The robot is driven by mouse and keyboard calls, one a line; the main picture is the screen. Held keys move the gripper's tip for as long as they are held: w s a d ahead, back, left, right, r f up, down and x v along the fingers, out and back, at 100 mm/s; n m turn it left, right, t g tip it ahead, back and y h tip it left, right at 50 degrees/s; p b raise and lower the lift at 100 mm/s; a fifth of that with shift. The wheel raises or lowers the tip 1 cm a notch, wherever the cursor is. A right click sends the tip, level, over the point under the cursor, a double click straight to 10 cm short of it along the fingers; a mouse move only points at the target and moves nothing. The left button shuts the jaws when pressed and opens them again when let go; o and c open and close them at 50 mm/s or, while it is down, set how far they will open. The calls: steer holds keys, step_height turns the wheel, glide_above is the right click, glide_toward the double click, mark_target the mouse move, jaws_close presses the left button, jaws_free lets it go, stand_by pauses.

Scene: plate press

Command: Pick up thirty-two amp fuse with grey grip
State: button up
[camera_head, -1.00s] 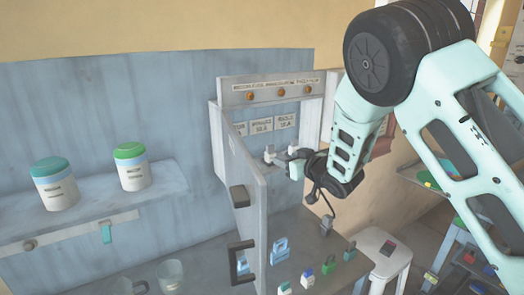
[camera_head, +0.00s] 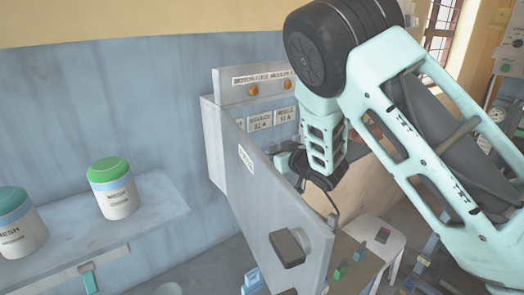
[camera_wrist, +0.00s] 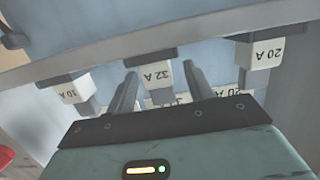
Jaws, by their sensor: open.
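In the wrist view, the thirty-two amp fuse (camera_wrist: 157,71) hangs at the middle with a white "32 A" label below a grey block. My gripper (camera_wrist: 160,72) is open, with one finger to the left and one to the right of this fuse. I cannot tell whether either finger touches it. In the head view, my gripper (camera_head: 292,160) is inside the fuse cabinet (camera_head: 228,90), partly hidden behind its open door (camera_head: 255,195). The fuse cannot be made out there.
A 10 A fuse (camera_wrist: 68,90) is left of the 32 A one, and a 20 A fuse (camera_wrist: 264,52) is right. The door stands close in front of my wrist. A shelf (camera_head: 75,240) holds a green-lidded jar (camera_head: 112,190) and a teal-lidded jar (camera_head: 20,225).

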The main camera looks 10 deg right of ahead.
steer(key=shift+w, duration=0.2)
steer(key=shift+c, duration=0.3)
steer(key=c, duration=1)
steer(key=shift+r, duration=0.15)
steer(key=shift+r+b, duration=1.35)
steer(key=shift+r, duration=3.5)
